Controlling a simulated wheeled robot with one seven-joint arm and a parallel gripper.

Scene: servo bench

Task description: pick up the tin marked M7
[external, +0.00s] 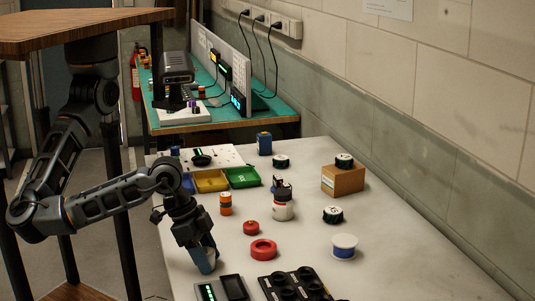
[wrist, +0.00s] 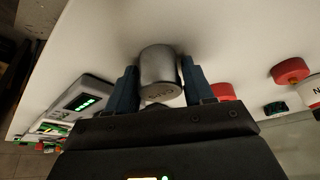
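A grey metal tin (wrist: 160,70) stands between the two blue fingers of my gripper (wrist: 159,75) in the wrist view. Other dark tins with white labels are a labelled tin (external: 333,214), one on a wooden block (external: 344,160) and one further back (external: 281,161).
A meter with green digits (external: 234,287) and a black holder with round wells (external: 295,286) are near the gripper. Coloured bins (external: 211,181) are behind.

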